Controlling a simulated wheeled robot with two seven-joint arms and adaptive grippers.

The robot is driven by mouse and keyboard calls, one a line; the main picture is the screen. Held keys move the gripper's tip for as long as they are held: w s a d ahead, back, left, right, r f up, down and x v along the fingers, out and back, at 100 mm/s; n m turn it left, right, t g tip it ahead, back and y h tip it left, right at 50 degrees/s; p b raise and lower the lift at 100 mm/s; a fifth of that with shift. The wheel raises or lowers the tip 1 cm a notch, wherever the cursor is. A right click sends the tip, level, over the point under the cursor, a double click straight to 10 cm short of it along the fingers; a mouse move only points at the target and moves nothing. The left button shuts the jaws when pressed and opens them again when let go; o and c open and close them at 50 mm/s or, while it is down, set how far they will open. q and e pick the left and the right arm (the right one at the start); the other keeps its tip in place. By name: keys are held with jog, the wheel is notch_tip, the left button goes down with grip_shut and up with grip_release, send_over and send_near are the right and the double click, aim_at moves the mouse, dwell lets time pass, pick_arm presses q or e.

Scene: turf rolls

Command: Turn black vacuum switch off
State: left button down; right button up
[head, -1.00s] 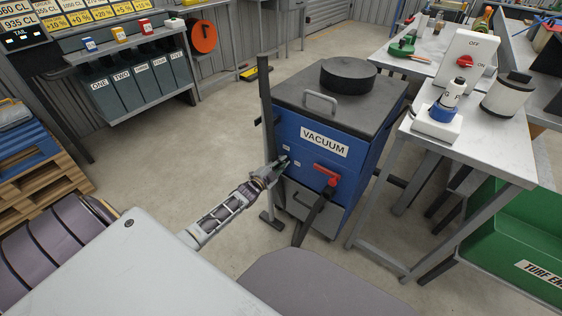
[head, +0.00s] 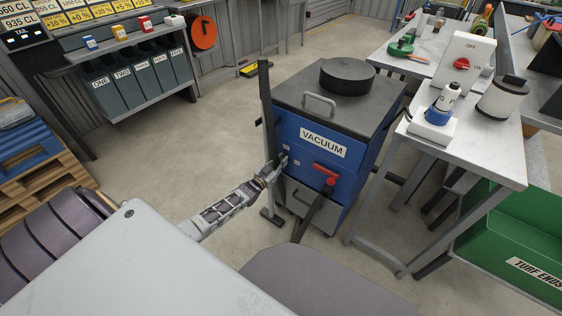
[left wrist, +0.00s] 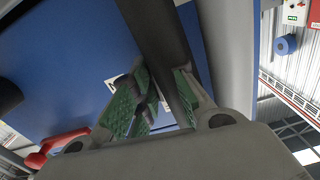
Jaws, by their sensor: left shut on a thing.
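The vacuum (head: 345,165) is a blue box with a dark lid and a white VACUUM label. My left gripper (head: 279,166) is at the left of its front face, below small white labels. In the left wrist view, the green pads of the left gripper (left wrist: 162,98) are shut on the small black switch (left wrist: 142,84), which is partly hidden by the fingers. A white label is beside it. A dark upright post (left wrist: 160,40) passes very close to the fingers. The switch's exact position is too small to tell in the head view. My right gripper is not in view.
A red handle (head: 326,174) with a dark hose is right of the gripper. The dark post (head: 266,105) stands at the vacuum's left front. A workbench (head: 485,150) with a red-knobbed switch box (head: 463,62) is at right. Open floor (head: 215,120) is at left.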

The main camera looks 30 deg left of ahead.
pick_arm(q)
jog(key=shift+f+n, duration=0.1)
jog(key=shift+n, duration=0.5)
jog(key=c, duration=1.4)
grip_release()
jog(key=shift+c, duration=0.2)
jog(key=shift+s, duration=0.25)
jog(key=s+a, duration=0.1)
jog(key=s, duration=1)
jog(key=shift+s, duration=0.25)
jog(key=shift+d, duration=0.1)
